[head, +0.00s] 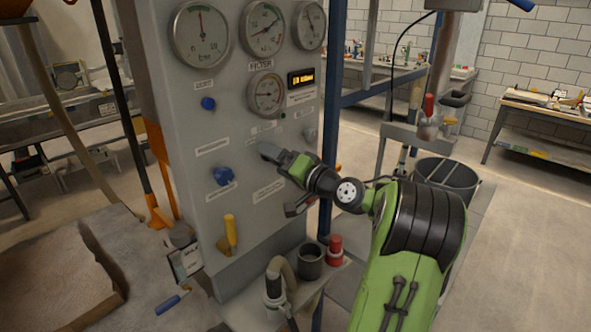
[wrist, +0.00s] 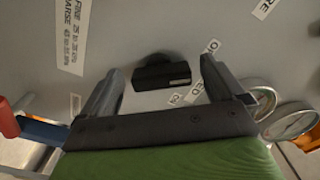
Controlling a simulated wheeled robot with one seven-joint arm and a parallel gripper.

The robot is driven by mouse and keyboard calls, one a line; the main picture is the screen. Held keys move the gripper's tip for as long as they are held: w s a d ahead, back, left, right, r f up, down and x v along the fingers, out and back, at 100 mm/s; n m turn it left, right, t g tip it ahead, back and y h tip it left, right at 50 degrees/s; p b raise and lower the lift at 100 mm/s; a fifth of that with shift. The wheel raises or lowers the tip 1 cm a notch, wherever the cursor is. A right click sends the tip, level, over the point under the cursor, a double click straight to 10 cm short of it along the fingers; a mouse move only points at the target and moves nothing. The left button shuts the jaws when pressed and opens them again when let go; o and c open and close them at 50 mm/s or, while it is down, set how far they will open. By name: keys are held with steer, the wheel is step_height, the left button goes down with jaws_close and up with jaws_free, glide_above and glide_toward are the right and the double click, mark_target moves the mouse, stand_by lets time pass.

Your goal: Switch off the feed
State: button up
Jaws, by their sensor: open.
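My gripper (head: 268,152) is at the grey control panel (head: 203,130), with its fingertips at or close to its front face. In the wrist view my gripper (wrist: 158,70) is open, and a short black switch handle (wrist: 162,76) shows between the two fingers, apart from both. A white label (wrist: 201,85) beside the handle is partly hidden by the right finger; letters ending in "ED" can be read. The handle is hidden behind my gripper in the head view. I cannot tell its setting for sure.
Round gauges (head: 202,35) and a small lit display (head: 301,79) sit above. Blue knobs (head: 222,176) and a yellow handle (head: 230,231) are on the panel's left. A shelf below holds a dark cup (head: 310,261) and a red-topped item (head: 335,250).

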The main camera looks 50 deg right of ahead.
steer(key=s, duration=1.4)
steer(key=shift+s+d+b, duration=0.2)
steer(key=shift+s+b, duration=0.05)
steer(key=shift+b, duration=0.2)
steer(key=w+a+f+n+g+y, duration=0.1)
steer(key=w+a+f+n+g, duration=0.15)
steer(key=a, duration=0.45)
steer(key=w+a+f+n+g+y, duration=0.1)
steer(key=w+a+f+n+g, duration=0.2)
steer(key=a, duration=0.5)
steer(key=w+a+f+n+g, duration=0.1)
steer(key=a+f+g, duration=0.25)
steer(key=a, duration=0.35)
steer(key=s+a+n+g+h, duration=0.1)
steer(key=s+a, duration=0.3)
steer(key=s, duration=0.4)
steer(key=s+a+f+n+g+h, duration=0.1)
steer(key=s+a+n+g, duration=0.1)
steer(key=s, duration=0.7)
steer(key=shift+s+a+f+n+h, duration=0.15)
steer(key=shift+a+f+n+h, duration=0.25)
steer(key=shift+a, duration=0.55)
